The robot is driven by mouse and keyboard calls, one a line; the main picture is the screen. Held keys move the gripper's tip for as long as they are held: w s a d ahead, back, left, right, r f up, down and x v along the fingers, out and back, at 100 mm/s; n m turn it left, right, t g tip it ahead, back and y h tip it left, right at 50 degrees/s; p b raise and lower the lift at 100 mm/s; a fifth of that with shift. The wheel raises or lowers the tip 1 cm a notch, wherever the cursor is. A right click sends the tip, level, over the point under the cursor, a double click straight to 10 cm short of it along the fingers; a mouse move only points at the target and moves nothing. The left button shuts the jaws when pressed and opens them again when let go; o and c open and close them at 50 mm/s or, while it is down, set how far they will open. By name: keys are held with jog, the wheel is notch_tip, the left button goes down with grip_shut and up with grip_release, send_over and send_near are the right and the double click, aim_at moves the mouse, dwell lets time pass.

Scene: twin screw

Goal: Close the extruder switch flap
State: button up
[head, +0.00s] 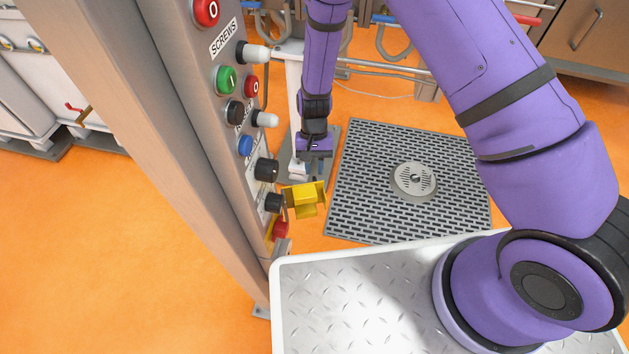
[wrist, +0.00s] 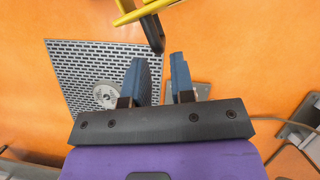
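The yellow extruder switch flap (head: 304,198) sticks out from the lower part of the grey control panel, standing open. A red switch part (head: 281,230) shows just below it against a yellow plate. My gripper (head: 303,172) hangs beside the panel, close to the flap and above it in the head picture; whether they touch cannot be told there. In the wrist view, my gripper (wrist: 158,72) has its two blue fingers apart with nothing between them. Part of the yellow flap (wrist: 140,11) shows at the top edge, beyond the fingertips, with a dark bar beside it.
The control panel (head: 225,110) carries several knobs and buttons above the flap, including a black knob (head: 266,170) close to my gripper. A dark floor grate (head: 365,180) with a round drain lies to the right. Orange floor is clear left of the panel.

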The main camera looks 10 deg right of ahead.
jog(key=shift+x, duration=2.65)
jog(key=shift+c, duration=0.2)
grip_shut()
